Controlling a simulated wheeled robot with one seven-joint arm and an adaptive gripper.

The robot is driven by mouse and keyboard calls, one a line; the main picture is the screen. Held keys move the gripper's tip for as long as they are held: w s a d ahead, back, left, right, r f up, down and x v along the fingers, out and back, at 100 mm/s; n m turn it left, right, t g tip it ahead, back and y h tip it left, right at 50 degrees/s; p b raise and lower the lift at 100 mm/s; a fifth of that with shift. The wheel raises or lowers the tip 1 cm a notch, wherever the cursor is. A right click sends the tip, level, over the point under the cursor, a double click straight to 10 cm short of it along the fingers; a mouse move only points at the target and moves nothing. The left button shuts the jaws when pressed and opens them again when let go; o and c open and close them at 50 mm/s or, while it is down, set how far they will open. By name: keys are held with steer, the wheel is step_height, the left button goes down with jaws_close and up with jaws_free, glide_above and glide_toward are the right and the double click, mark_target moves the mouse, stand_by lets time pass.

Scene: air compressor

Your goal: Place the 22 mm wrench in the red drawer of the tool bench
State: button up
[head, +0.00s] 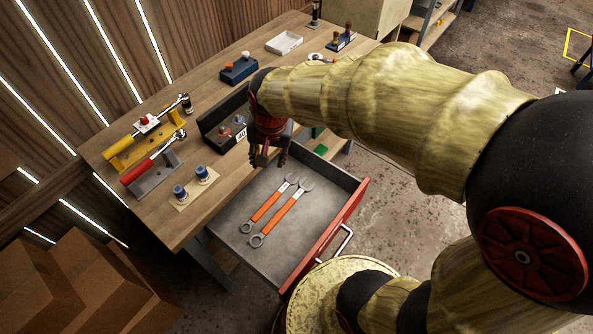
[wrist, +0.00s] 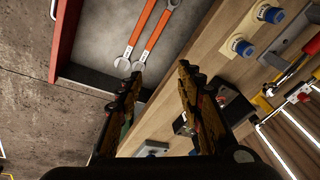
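The drawer of the tool bench is pulled open, with a red front (head: 326,239) and a grey floor (head: 275,263). Two orange-handled wrenches lie side by side on its floor: a left one (head: 264,207) and a slightly longer right one (head: 279,216). I cannot read which is 22 mm. My gripper (head: 268,163) hangs above the drawer's back end, near the bench edge. In the wrist view my gripper (wrist: 160,70) has its fingers apart with nothing held between them. The wrenches' lower ends (wrist: 138,64) show just beyond the fingertips, apart from them.
The wooden bench top (head: 205,205) carries a yellow holder (head: 130,150), a red-handled ratchet (head: 140,172), blue-capped pieces (head: 180,191), a black box (head: 222,128) and a white tray (head: 284,43). Cardboard boxes (head: 75,285) stand at lower left. Concrete floor lies right of the drawer.

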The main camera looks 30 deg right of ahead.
steer(key=s+r+n+t, duration=0.3)
steer(key=s+r+n, duration=0.4)
steer(key=s+r, duration=0.4)
steer(key=s, duration=0.3)
steer(key=shift+d+r, duration=0.15)
steer(key=shift+d, duration=0.2)
steer(key=shift+s, duration=0.1)
